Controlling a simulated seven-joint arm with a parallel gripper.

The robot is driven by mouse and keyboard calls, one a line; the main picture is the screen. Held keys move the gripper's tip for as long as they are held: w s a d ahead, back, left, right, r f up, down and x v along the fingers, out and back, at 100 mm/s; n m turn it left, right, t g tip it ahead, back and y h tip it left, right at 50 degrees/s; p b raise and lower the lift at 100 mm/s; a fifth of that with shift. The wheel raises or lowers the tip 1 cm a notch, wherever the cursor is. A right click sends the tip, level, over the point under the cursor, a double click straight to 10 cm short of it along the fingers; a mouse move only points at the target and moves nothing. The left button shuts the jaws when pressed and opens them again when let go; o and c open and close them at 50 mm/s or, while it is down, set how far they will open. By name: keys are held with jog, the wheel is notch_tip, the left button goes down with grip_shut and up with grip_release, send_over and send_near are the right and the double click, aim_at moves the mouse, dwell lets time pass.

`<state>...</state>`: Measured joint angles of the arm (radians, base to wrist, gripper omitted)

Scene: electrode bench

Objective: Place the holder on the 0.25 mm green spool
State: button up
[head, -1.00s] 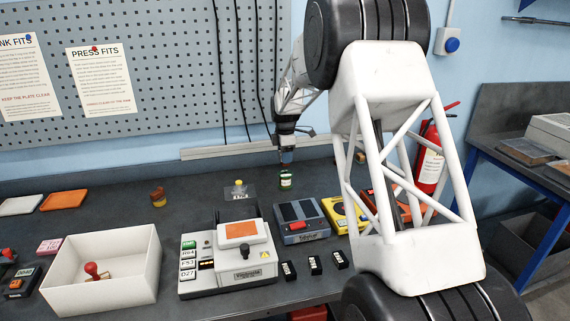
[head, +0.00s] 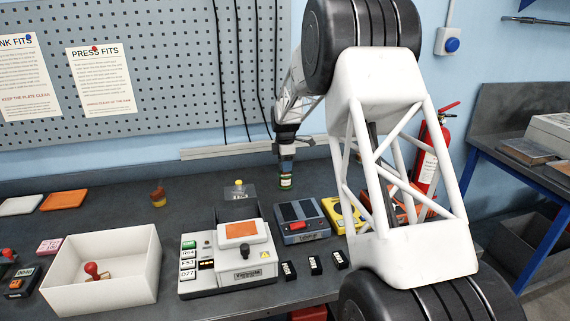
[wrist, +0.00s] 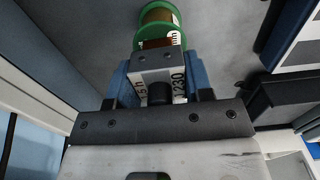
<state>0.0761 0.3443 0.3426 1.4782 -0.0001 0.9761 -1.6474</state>
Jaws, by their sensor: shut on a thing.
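My gripper (head: 287,166) is over the back of the bench, pointing down. In the wrist view its blue fingers (wrist: 160,84) are shut on the holder (wrist: 150,66), a small pale grey block with a dark round part and printed side labels. Whether holder and spool touch cannot be told. The spool's size marking is not legible.
A small yellow-topped item (head: 239,187) and a brown spool (head: 158,197) stand to the left. In front are a grey-white device (head: 228,262), a blue-grey box (head: 302,221) and a white bin (head: 145,286). Bench around the green spool is mostly clear.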

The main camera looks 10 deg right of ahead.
jog(key=o, duration=1.2)
notch_tip(320, 180, up, 12)
jog(key=shift+r, duration=0.1)
dwell(0.7)
